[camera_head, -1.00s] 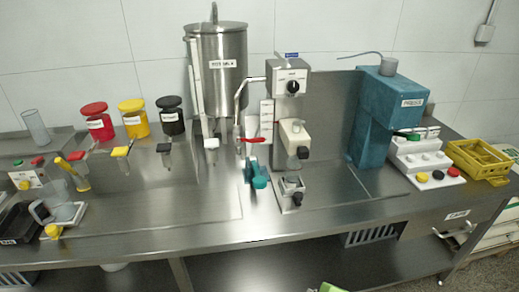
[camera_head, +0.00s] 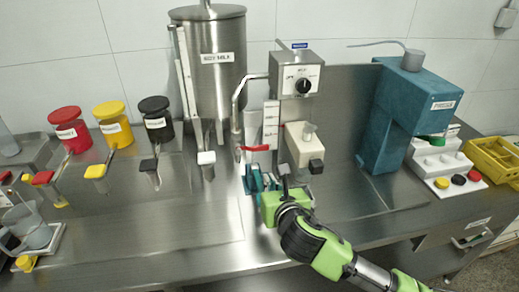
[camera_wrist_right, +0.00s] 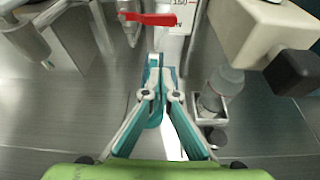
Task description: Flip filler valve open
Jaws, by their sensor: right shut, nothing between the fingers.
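The filler valve has a red lever (camera_head: 257,148) lying roughly level, below the graduated white filler column (camera_head: 270,122). The red lever also shows at the top of the right wrist view (camera_wrist_right: 150,19), on a metal spout. My right gripper (camera_head: 254,176) comes in from the lower right, just below the lever. In the right wrist view its teal fingers (camera_wrist_right: 158,66) are together and empty, pointing toward the filler, with the tips apart from the lever. The gripper hides the lower part of the filler and the stand under it. My left gripper is not in view.
A cream block with a black knob (camera_head: 304,146) stands close to the right of the lever. A clear bottle (camera_wrist_right: 221,86) is near the fingers' right side. The steel tank (camera_head: 215,75) stands behind left.

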